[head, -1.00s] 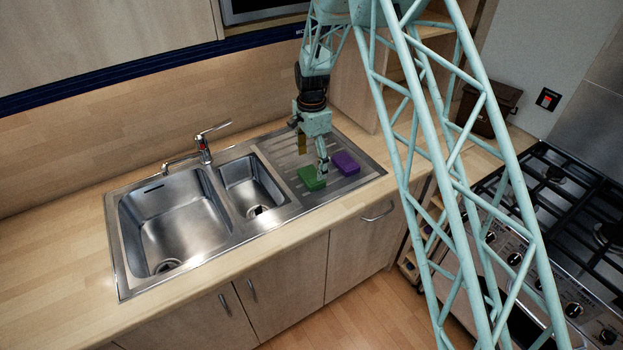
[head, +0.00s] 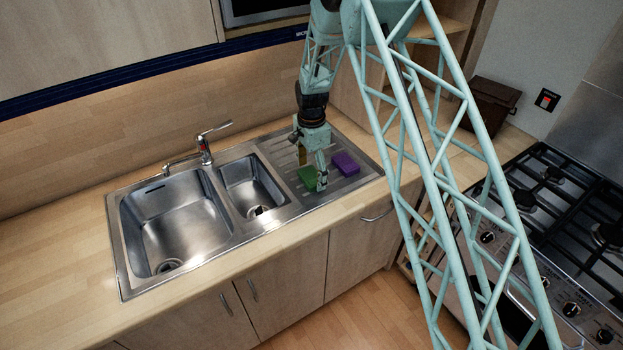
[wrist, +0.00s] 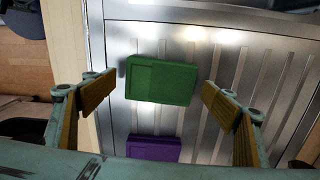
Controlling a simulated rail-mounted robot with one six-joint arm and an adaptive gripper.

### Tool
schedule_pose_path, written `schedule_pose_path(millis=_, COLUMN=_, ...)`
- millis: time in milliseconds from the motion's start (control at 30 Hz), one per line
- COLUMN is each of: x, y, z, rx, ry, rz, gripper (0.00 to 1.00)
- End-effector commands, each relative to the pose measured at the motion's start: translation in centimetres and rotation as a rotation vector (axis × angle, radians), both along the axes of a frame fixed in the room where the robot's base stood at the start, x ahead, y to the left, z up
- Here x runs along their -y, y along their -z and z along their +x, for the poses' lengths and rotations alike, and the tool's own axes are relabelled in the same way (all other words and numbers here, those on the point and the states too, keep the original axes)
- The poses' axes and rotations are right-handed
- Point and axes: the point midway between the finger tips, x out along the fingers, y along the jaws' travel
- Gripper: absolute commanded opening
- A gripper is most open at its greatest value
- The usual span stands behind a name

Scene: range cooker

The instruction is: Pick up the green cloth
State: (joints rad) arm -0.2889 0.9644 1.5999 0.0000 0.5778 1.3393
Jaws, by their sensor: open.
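The green cloth (head: 308,175) is a small folded block lying flat on the ribbed steel drainer (head: 350,185), right of the sinks. In the wrist view the green cloth (wrist: 162,82) lies between the two open fingers of my gripper (wrist: 157,90), with a gap on each side. In the head view my gripper (head: 318,178) is low over the drainer, and its finger partly hides the cloth. Whether the fingertips touch the drainer, I cannot tell. The gripper holds nothing.
A purple cloth (head: 345,164) lies close beside the green one; it also shows in the wrist view (wrist: 153,148). Two sink bowls (head: 180,225) and a tap (head: 204,150) are to the left. A gas cooker (head: 560,215) stands right.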

Motion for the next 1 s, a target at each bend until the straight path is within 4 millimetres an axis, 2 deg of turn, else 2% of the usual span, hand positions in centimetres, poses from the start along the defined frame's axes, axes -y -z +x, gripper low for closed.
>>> schedule_pose_path(millis=567, x=0.0, y=0.06, z=0.02, rx=0.0, ry=0.0, rz=0.0, gripper=0.78)
schedule_pose_path(millis=833, x=0.0, y=0.06, z=0.01, rx=0.0, ry=0.0, rz=0.0, gripper=0.54)
schedule_pose_path(millis=1000, x=0.0, y=0.06, z=0.02, rx=0.0, ry=0.0, rz=0.0, gripper=0.52)
